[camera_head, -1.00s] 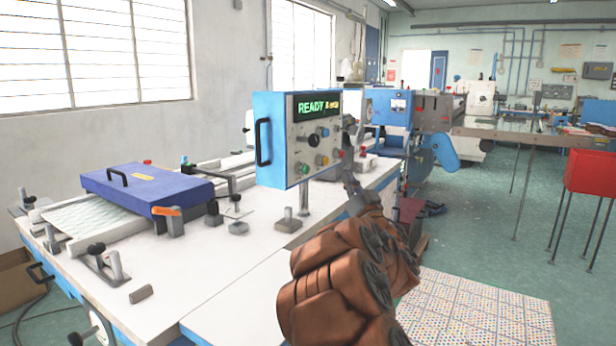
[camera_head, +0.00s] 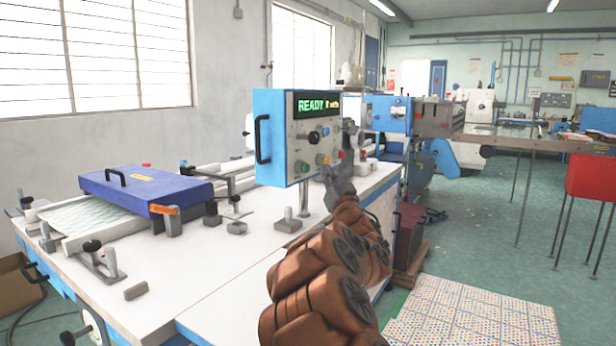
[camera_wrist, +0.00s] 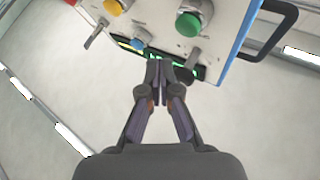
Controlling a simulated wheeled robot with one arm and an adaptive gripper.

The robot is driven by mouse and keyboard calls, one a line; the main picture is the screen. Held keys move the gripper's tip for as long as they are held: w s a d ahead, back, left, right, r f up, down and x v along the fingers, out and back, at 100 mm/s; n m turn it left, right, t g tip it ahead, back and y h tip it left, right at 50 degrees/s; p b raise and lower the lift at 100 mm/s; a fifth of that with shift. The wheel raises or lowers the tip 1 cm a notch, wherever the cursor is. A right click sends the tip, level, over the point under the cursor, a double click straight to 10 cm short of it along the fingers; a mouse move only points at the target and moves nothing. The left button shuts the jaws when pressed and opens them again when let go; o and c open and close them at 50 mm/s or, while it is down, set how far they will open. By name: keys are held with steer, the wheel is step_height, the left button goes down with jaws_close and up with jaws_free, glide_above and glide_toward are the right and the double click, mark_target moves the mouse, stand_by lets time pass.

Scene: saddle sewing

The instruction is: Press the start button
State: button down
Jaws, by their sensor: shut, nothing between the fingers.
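The blue-sided control box (camera_head: 270,130) stands on a post on the white table, its lit display (camera_head: 317,104) reading READY. A green button (camera_head: 304,167) sits low on its front panel; no label reading start is legible. The green button is large at the top of the wrist view (camera_wrist: 188,24). My gripper (camera_head: 326,170) is just in front of the panel's lower part, right of the green button in the head view. In the wrist view its fingers (camera_wrist: 158,62) are together and empty, apart from the green button. Contact with the panel cannot be told.
A yellow button (camera_head: 322,158) and a red button (camera_head: 342,154) sit beside the green one, with small levers and knobs around. A blue clamp plate (camera_head: 145,188) lies on the table at left. A red box (camera_head: 592,177) stands at right.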

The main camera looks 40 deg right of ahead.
mark_target(306, 168)
steer(key=shift+w+a, duration=0.15)
steer(key=shift+w, duration=0.45)
steer(key=shift+w+a, duration=0.15)
steer(key=shift+w, duration=0.45)
steer(key=shift+w, duration=0.15)
stand_by(0.6)
steer(key=shift+w+a, duration=0.15)
steer(key=shift+w, duration=0.15)
